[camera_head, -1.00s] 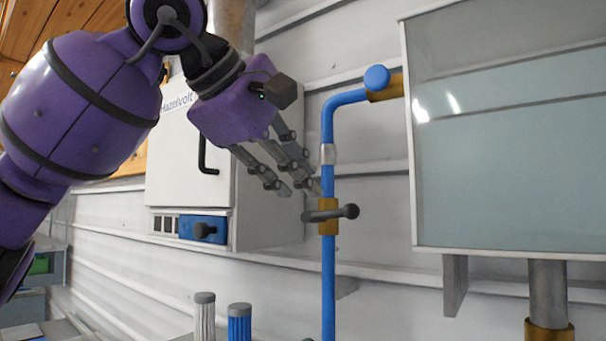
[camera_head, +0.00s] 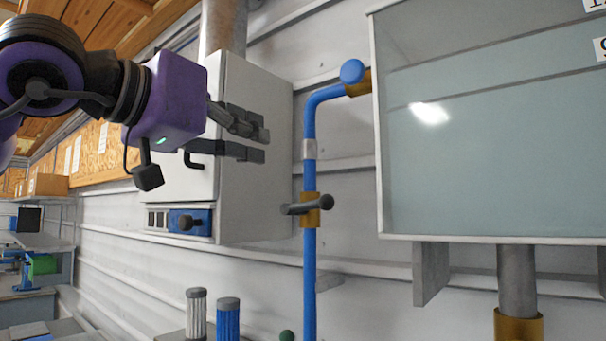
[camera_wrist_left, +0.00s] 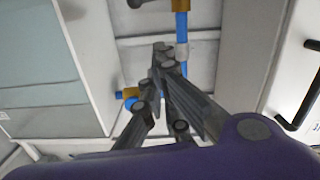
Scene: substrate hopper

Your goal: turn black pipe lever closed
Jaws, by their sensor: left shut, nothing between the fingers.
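The black pipe lever (camera_head: 307,205) sits on a brass valve (camera_head: 310,218) on the vertical blue pipe (camera_head: 310,265). The lever lies roughly crosswise to the pipe, its round knob end at the right. My left gripper (camera_head: 266,145) is shut and empty, up and left of the lever, in front of the grey cabinet and apart from the pipe. The lever (camera_wrist_left: 138,3) is only partly visible at the top edge there. My right gripper is not in view.
The cabinet (camera_head: 255,190) with a black handle and blue switch (camera_head: 189,222) stands left of the pipe. A large glass-fronted tank (camera_head: 480,150) is at the right. Two ribbed cylinders, grey (camera_head: 196,315) and blue (camera_head: 228,320), stand below. Space around the lever is clear.

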